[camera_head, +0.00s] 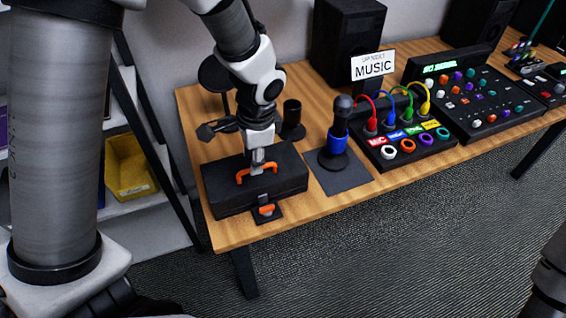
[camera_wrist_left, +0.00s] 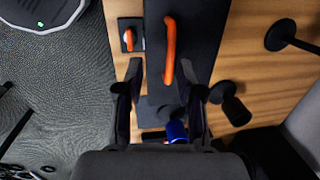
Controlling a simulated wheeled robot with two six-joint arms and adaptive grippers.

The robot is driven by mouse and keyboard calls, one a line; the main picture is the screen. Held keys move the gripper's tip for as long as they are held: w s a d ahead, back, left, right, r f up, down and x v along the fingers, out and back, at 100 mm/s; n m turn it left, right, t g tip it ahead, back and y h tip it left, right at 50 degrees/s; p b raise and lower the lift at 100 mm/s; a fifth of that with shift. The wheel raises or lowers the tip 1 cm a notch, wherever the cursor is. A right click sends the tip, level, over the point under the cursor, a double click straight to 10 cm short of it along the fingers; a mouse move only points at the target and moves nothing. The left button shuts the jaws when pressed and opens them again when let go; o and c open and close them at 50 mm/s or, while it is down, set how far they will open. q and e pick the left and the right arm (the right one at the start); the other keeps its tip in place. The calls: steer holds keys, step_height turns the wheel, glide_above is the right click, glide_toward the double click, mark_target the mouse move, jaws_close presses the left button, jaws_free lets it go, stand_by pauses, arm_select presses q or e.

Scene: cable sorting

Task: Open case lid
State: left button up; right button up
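The black case (camera_head: 289,175) lies on the wooden table with its lid down. An orange handle (camera_head: 243,174) arches over the lid; it also shows in the left wrist view (camera_wrist_left: 169,45). An orange latch (camera_head: 267,209) sits on a small dark plate at the case's front edge; it shows in the left wrist view too (camera_wrist_left: 128,40). My left gripper (camera_head: 257,162) points down right over the handle. In the left wrist view the gripper (camera_wrist_left: 162,75) has its two fingers apart, with the handle's near end between them. I cannot tell whether they touch it. My right gripper is out of view.
A microphone with a blue band (camera_head: 337,143) stands on a dark mat to the right of the case. Beyond it are a cable box (camera_head: 440,146), a mixer (camera_head: 510,115) and a speaker (camera_head: 345,40). A dark cup (camera_head: 292,113) stands behind the case. A yellow bin (camera_head: 130,180) is on the left shelf.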

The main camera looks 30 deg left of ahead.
arm_select(q)
steer(key=shift+t, duration=0.5)
steer(key=f+b, duration=0.1)
steer(key=w+f+b, duration=0.1)
steer(key=a+f, duration=0.1)
steer(key=f, duration=0.1)
steer(key=shift+w+a+f+b, duration=0.1)
steer(key=shift+w+b, duration=0.15)
steer(key=shift+b, duration=0.15)
steer(key=shift+f, duration=0.3)
jaws_close()
